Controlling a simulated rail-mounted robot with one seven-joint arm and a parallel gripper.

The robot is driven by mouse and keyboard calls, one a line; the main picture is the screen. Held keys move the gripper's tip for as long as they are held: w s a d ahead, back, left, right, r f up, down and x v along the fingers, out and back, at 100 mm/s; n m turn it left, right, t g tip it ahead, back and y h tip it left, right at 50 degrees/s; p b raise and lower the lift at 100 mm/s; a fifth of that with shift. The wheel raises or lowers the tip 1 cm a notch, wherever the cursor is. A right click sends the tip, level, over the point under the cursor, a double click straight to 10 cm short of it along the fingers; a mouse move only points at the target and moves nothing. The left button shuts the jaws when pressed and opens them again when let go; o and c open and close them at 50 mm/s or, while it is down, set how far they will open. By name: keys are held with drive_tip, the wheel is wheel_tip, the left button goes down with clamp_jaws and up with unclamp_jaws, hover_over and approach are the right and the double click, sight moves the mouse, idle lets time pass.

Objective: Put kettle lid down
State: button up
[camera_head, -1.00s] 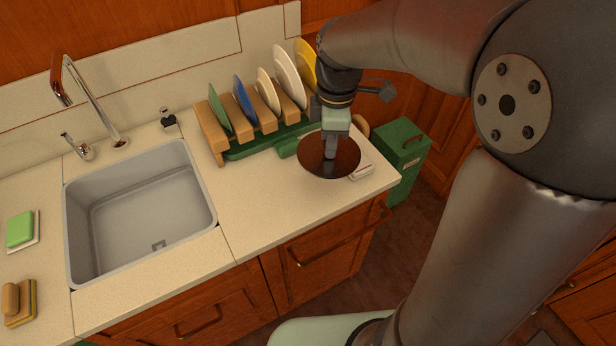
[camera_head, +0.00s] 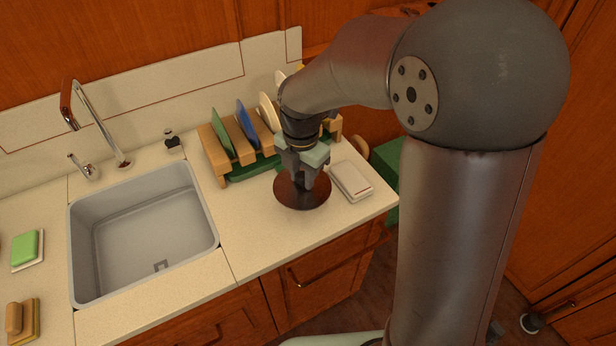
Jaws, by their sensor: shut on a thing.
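The kettle lid is a dark brown, glossy round disc (camera_head: 292,199) over the countertop to the right of the sink, in front of the dish rack. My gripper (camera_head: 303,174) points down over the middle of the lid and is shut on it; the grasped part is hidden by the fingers. The lid looks about level and is close to the counter, but I cannot tell whether it touches. No kettle shows in this view.
A white flat box (camera_head: 351,181) lies just right of the lid. A wooden dish rack (camera_head: 219,160) with several plates stands behind. The sink (camera_head: 143,235) is to the left. Bare countertop (camera_head: 255,235) lies in front and left of the lid.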

drive_tip(key=shift+w+d+f, duration=0.35)
drive_tip(key=shift+w+f, duration=0.1)
drive_tip(key=shift+f, duration=0.2)
drive_tip(key=shift+w+d+f, duration=0.3)
drive_tip(key=shift+w+f, duration=0.15)
drive_tip(key=shift+f, duration=0.15)
drive_tip(key=shift+w+d+f+p, duration=0.1)
drive_tip(key=shift+f+p, duration=0.1)
drive_tip(key=shift+f, duration=0.7)
drive_tip(key=shift+w+f+p, duration=0.1)
drive_tip(key=shift+f+p, duration=0.05)
drive_tip(key=shift+f, duration=0.75)
drive_tip(key=shift+f, duration=0.2)
drive_tip(key=o, duration=1)
drive_tip(key=shift+r, duration=0.1)
